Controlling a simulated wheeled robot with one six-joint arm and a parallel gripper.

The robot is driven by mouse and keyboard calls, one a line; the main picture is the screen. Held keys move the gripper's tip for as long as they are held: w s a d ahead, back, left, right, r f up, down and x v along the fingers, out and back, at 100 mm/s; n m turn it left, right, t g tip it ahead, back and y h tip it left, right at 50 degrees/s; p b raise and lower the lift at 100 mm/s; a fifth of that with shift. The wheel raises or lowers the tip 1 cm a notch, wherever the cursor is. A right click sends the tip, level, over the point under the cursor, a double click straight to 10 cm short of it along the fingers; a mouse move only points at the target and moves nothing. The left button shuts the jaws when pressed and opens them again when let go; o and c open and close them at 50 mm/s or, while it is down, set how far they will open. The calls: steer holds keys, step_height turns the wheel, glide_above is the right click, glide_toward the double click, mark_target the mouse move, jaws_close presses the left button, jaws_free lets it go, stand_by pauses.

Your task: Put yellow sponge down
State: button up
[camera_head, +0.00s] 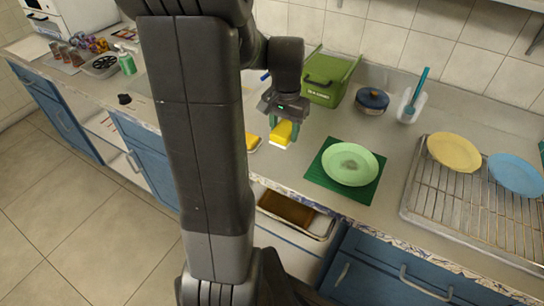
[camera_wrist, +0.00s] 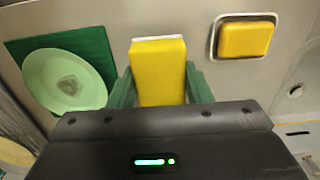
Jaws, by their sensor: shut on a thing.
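My gripper (camera_head: 284,122) is above the counter, left of the green plate, with its green fingers on both sides of a yellow sponge. The yellow sponge (camera_head: 281,132) has a white edge; in the wrist view the sponge (camera_wrist: 158,72) stands between the fingers, clear of the plate. Another yellow block (camera_head: 252,141) lies on the counter partly behind my arm; in the wrist view this block (camera_wrist: 246,39) sits in a light-rimmed holder (camera_wrist: 216,40).
A green plate (camera_head: 350,163) with a dark smudge lies on a green mat (camera_head: 317,179). A green box (camera_head: 325,80), a blue pot (camera_head: 372,100) and a holder with a blue brush (camera_head: 419,88) stand behind. A wire rack (camera_head: 463,209) with yellow and blue plates is at right. An open drawer (camera_head: 318,226) is below.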

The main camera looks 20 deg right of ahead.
mark_target(285, 128)
step_height(285, 128, down, 8)
steer(key=shift+d, duration=0.1)
steer(key=shift+f, duration=0.1)
stand_by(0.3)
steer(key=o, duration=1)
steer(key=shift+c, duration=0.2)
step_height(285, 128, up, 12)
steer(key=shift+r, duration=0.15)
